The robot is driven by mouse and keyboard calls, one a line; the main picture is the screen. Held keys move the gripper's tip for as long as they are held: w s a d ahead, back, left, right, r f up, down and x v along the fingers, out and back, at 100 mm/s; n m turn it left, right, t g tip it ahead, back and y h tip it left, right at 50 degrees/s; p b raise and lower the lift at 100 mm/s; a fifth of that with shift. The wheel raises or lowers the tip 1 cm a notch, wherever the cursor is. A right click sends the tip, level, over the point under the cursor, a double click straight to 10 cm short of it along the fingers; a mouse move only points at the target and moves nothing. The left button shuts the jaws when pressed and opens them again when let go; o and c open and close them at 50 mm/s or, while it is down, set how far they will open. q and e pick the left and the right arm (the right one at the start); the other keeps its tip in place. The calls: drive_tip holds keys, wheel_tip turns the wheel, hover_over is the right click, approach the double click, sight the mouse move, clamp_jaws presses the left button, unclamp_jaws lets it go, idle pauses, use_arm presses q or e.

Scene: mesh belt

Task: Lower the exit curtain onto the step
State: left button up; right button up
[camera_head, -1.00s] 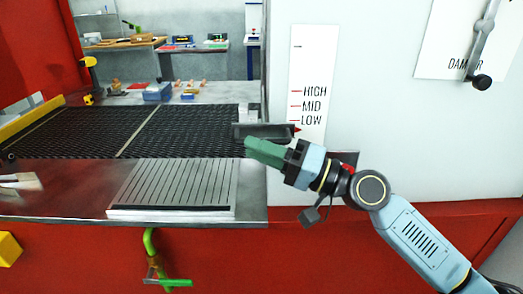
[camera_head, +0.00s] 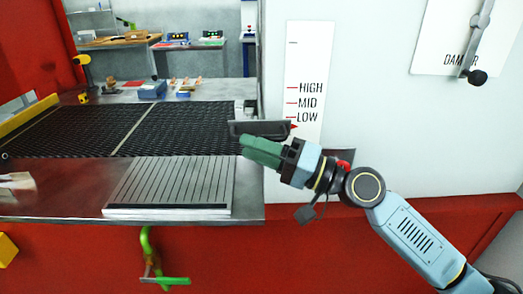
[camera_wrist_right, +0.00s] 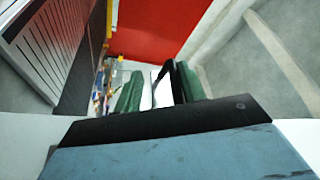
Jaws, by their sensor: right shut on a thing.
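The exit curtain appears to be the dark grey bar (camera_head: 260,127) across the right end of the mesh belt (camera_head: 75,130), beside the white wall. A red pointer (camera_head: 293,126) at its right end sits just below the LOW line of the scale (camera_head: 309,75). My right gripper (camera_head: 262,150) has green fingers shut, just below and in front of the bar. In the right wrist view, a dark slim part (camera_wrist_right: 163,75) shows between the green fingers; its join to the bar is hidden. I cannot tell which surface is the step. My left gripper is out of view.
A grooved metal plate (camera_head: 170,182) lies on the steel ledge in front of the belt. A green clamp (camera_head: 148,262) hangs below the ledge. A DAMPER panel (camera_head: 462,40) with a lever is on the wall, upper right. A blue box (camera_head: 152,89) stands behind the belt.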

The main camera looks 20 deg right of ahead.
drive_tip(key=shift+f, duration=0.3)
